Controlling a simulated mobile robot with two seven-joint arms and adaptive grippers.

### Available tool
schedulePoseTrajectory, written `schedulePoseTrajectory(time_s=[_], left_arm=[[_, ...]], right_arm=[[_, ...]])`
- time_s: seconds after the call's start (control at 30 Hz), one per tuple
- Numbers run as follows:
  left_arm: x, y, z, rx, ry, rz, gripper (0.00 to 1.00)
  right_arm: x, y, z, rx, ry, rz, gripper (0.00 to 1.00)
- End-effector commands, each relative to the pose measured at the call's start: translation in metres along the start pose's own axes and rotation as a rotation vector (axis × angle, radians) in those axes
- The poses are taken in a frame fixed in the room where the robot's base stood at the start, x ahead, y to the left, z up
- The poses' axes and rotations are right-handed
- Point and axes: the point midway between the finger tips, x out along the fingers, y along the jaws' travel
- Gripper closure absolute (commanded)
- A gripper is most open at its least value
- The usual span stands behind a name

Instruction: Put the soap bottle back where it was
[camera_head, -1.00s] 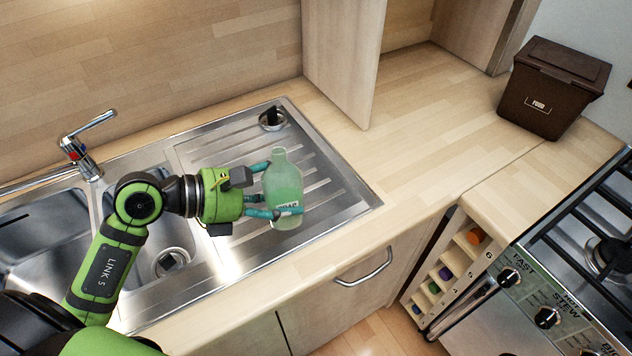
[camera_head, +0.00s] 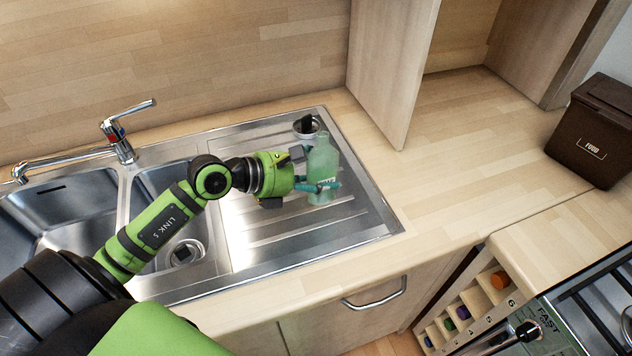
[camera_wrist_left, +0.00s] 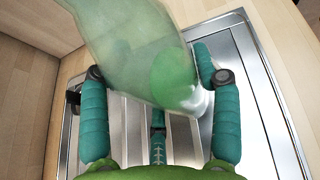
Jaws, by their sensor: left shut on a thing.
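In the left wrist view the bottle (camera_wrist_left: 140,50) spans the space between the teal fingers and looks slanted. My right gripper is not in view.
A small round steel holder (camera_head: 307,127) with a dark item stands behind the bottle. The tap (camera_head: 122,140) and sink bowls are at left. A wooden panel (camera_head: 392,70) rises behind the drainboard. The counter to the right is clear up to the brown food bin (camera_head: 592,135).

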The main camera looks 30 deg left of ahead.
Motion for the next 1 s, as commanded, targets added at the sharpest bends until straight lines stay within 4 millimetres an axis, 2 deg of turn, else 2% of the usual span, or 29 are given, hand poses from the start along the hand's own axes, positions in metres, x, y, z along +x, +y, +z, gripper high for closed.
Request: schedulePoseTrajectory(time_s=[0.17, 0.43, 0.83, 0.87, 0.9, 1.0], left_arm=[[0.002, 0.011, -0.008, -0.002, -0.002, 0.0, 0.78], [0.016, 0.01, -0.041, -0.003, -0.002, 0.0, 0.78], [0.019, 0.01, -0.047, 0.001, -0.002, 0.0, 0.78], [0.018, 0.01, -0.046, 0.001, -0.001, -0.001, 0.25], [0.018, 0.01, -0.046, 0.001, -0.001, -0.001, 0.13], [0.018, 0.01, -0.046, 0.001, 0.0, -0.001, 0.13]], right_arm=[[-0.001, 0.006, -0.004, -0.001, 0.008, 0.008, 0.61], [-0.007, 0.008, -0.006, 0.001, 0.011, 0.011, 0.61], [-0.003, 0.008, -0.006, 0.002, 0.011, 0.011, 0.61], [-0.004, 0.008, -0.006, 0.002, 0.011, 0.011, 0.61], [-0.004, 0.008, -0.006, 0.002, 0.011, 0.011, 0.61], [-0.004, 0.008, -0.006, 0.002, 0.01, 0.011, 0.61]])
